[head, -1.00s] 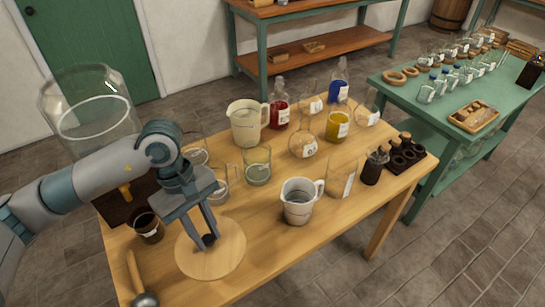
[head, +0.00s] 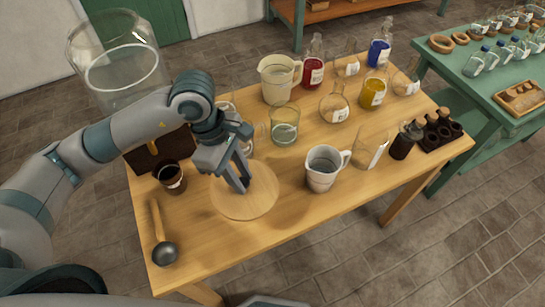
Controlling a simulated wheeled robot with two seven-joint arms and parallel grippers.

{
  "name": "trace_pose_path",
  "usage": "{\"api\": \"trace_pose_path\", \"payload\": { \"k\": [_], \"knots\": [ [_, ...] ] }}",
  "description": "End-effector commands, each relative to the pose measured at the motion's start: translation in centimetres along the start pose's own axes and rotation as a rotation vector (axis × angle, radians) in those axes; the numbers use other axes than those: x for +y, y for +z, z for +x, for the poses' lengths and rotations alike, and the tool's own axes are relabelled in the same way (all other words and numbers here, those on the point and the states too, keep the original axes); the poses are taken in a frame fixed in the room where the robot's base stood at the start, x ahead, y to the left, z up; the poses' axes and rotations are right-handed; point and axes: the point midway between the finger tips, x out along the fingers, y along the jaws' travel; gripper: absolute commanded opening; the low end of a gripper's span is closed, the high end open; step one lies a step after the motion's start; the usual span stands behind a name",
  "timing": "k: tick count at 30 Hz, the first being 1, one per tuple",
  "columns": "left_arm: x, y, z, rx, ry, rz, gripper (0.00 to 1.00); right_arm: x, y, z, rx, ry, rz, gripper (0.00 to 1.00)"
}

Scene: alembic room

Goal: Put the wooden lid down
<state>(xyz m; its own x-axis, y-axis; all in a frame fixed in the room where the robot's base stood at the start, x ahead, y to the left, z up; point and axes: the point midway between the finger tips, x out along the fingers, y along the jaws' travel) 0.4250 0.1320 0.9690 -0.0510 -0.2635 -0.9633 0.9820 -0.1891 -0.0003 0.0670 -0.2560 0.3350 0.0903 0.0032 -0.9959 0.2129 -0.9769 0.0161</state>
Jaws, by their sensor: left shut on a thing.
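The wooden lid (head: 259,203) is a pale round disc with a dark knob, near the front left of the wooden table (head: 300,218). It looks level and lies at or just above the tabletop; I cannot tell whether it touches. My left gripper (head: 241,186) points down over the lid's middle and is shut on its knob. The fingers hide most of the knob. My right gripper is not in view.
A dark brown cup (head: 172,179) stands left of the lid, and a ladle (head: 164,252) lies at the front left. A grey measuring jug (head: 322,169) stands to the right and a glass beaker (head: 285,125) behind. The front strip of table is clear.

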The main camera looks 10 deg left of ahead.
Motion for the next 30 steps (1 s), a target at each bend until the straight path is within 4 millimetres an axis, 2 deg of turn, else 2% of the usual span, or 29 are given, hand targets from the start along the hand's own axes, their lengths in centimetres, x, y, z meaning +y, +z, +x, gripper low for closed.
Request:
{"api": "trace_pose_path", "payload": {
  "k": [5, 15, 26, 30],
  "knots": [
    [-0.1, -0.3, 1.2, 0.000, -0.005, -0.003, 0.00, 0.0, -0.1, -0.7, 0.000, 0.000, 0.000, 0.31],
    [-0.1, -1.6, 5.6, 0.000, -0.003, -0.002, 0.00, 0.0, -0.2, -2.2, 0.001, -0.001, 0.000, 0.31],
    [0.0, -1.6, 6.0, -0.001, -0.001, 0.000, 0.00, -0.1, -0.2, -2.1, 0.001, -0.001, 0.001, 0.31],
    [-0.1, -1.9, 6.8, 0.001, -0.003, -0.002, 0.00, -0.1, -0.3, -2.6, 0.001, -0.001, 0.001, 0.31]
  ]
}}
